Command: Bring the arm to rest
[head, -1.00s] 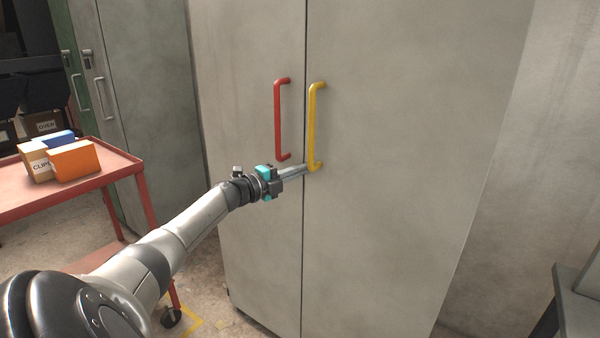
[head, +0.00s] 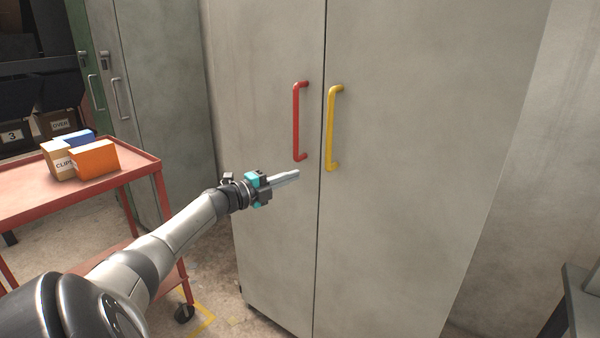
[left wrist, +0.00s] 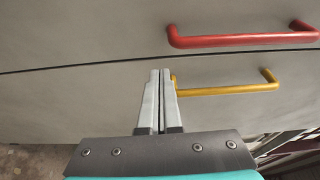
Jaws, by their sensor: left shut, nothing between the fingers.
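My left arm (head: 160,250) reaches in from the lower left of the head view toward a tall grey two-door cabinet (head: 410,200). My left gripper (head: 297,174) is shut and empty, its fingertips just below the red handle (head: 296,122) of the left door. The yellow handle (head: 331,128) of the right door is a little further right. In the left wrist view the shut fingers (left wrist: 161,72) show beside the near end of the yellow handle (left wrist: 225,90), with the red handle (left wrist: 240,40) beyond; whether they touch anything is unclear. Both doors look closed. My right gripper is not in view.
A red cart (head: 130,170) stands at the left with an orange box (head: 94,160), a blue box and a cardboard box on top. Another grey-green cabinet (head: 165,110) is behind it. A grey piece of furniture (head: 580,300) is at the lower right.

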